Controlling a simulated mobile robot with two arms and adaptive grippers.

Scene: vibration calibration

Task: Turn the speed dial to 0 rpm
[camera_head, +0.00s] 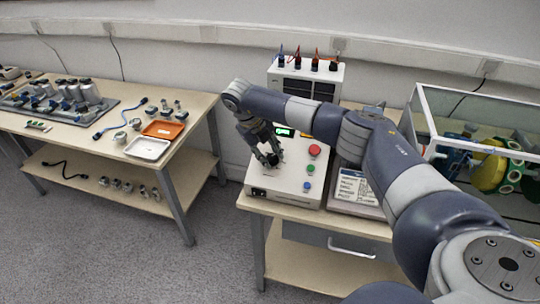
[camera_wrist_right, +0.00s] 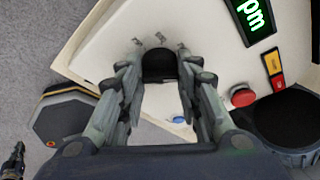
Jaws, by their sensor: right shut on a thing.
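The speed dial is a black knob (camera_wrist_right: 159,65) on the white control box (camera_head: 259,181), seen between my fingers in the right wrist view. Tick labels are printed on the panel around it. My right gripper (camera_head: 270,160) reaches down over the left part of the box and is shut on the dial. In the right wrist view its fingers (camera_wrist_right: 158,85) stand on both sides of the knob. A display with green "pm" lettering (camera_wrist_right: 252,14) is partly in view; its number is out of the picture. My left gripper is not in view.
A red button (camera_head: 315,151), a green button (camera_head: 311,169) and a blue button (camera_head: 306,187) sit right of the gripper. A framed printed sheet (camera_head: 356,188) lies beside the box. A glass-walled case (camera_head: 430,110) stands at the right. The left table (camera_head: 85,150) holds trays and parts.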

